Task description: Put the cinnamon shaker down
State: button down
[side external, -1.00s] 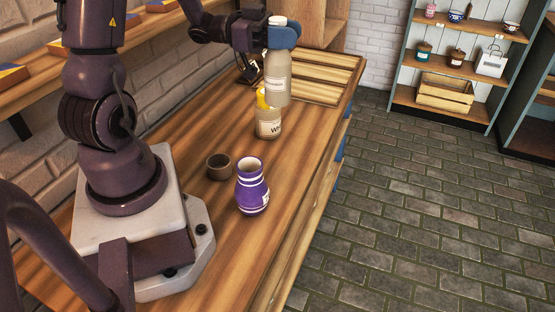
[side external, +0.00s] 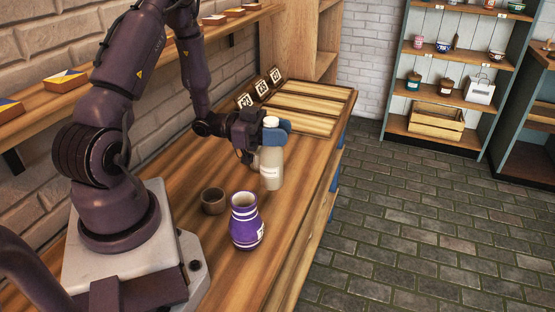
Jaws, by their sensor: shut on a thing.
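A pale beige bottle-shaped shaker (side external: 270,168) with a white label is upright at the middle of the wooden counter (side external: 215,262). Its label is too small to read, so I cannot tell if it says cinnamon. My gripper (side external: 275,128), with blue fingers, is shut around its upper part. The shaker's base is at or just above the counter; I cannot tell if it touches.
A purple vase with white bands (side external: 246,222) stands in front of the shaker, and a small brown cup (side external: 213,201) stands to its left. Wooden slatted trays (side external: 308,103) lie behind. The counter's right edge is close to the shaker.

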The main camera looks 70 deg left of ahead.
aim_at(278, 151)
jog(key=shift+f, duration=2.65)
jog(key=c, duration=0.8)
grip_release()
jog(key=shift+o, duration=0.2)
jog(key=shift+a, duration=0.1)
jog(key=v, duration=0.7)
jog(key=shift+s, duration=0.2)
jog(key=shift+a, duration=0.1)
